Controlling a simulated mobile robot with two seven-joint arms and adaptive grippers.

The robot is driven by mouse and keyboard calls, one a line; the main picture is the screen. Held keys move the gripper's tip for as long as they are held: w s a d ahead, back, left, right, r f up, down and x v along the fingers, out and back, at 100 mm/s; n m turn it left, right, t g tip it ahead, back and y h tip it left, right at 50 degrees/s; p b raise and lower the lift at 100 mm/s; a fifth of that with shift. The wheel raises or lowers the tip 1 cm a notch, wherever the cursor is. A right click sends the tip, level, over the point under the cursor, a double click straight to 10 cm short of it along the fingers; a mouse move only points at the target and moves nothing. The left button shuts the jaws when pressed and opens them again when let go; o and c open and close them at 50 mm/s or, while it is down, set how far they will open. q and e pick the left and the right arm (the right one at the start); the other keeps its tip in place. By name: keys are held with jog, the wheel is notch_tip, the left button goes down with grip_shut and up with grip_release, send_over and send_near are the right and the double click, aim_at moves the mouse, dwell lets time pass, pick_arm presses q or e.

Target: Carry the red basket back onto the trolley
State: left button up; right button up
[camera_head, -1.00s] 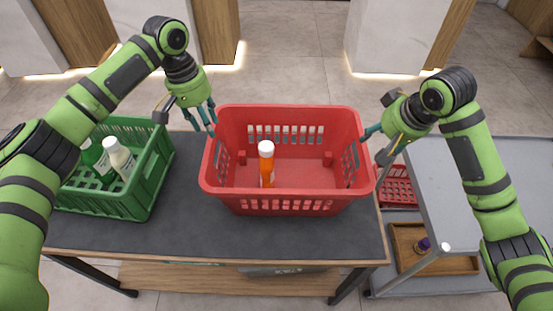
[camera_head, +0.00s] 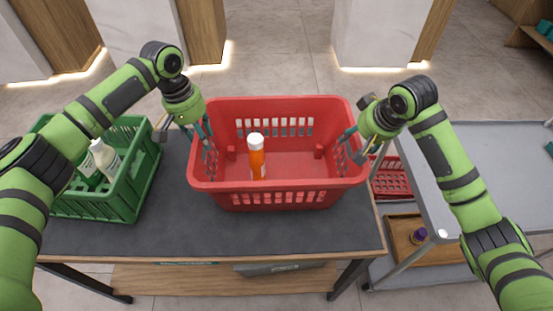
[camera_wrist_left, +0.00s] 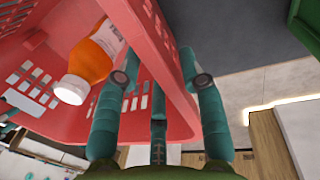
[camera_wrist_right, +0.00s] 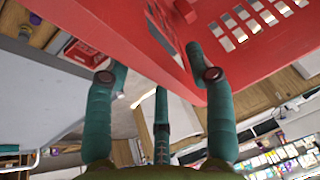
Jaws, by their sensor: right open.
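The red basket (camera_head: 270,199) stands on the dark counter with an orange bottle (camera_head: 257,163) with a white cap upright inside. My left gripper (camera_head: 208,143) is at its left wall. The left wrist view shows the left fingers (camera_wrist_left: 160,62) on either side of that wall; I cannot tell how firmly they close on it. My right gripper (camera_head: 350,147) is at the right wall, open, its fingers (camera_wrist_right: 158,62) on either side of the wall in the right wrist view. The grey trolley (camera_head: 496,150) stands right of the counter.
A green basket (camera_head: 112,208) with white bottles (camera_head: 104,157) stands left on the counter (camera_head: 250,235). The trolley's lower level holds another red basket (camera_head: 390,182) and a wooden tray (camera_head: 445,262) with a purple-capped item (camera_head: 419,235). The trolley top in view is mostly clear.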

pick_arm(q)
jog(key=shift+d+f, duration=0.15)
jog(key=shift+f, duration=0.75)
pick_arm(e)
jog(key=shift+x, duration=0.9)
pick_arm(q)
jog(key=shift+c, duration=0.4)
pick_arm(e)
jog(key=shift+c, duration=0.4)
pick_arm(q)
jog(key=c, duration=0.7)
pick_arm(e)
jog(key=c, duration=0.7)
pick_arm(q)
grip_shut()
pick_arm(e)
grip_shut()
jog(key=shift+a, duration=0.1)
pick_arm(q)
jog(key=shift+d+r, duration=0.1)
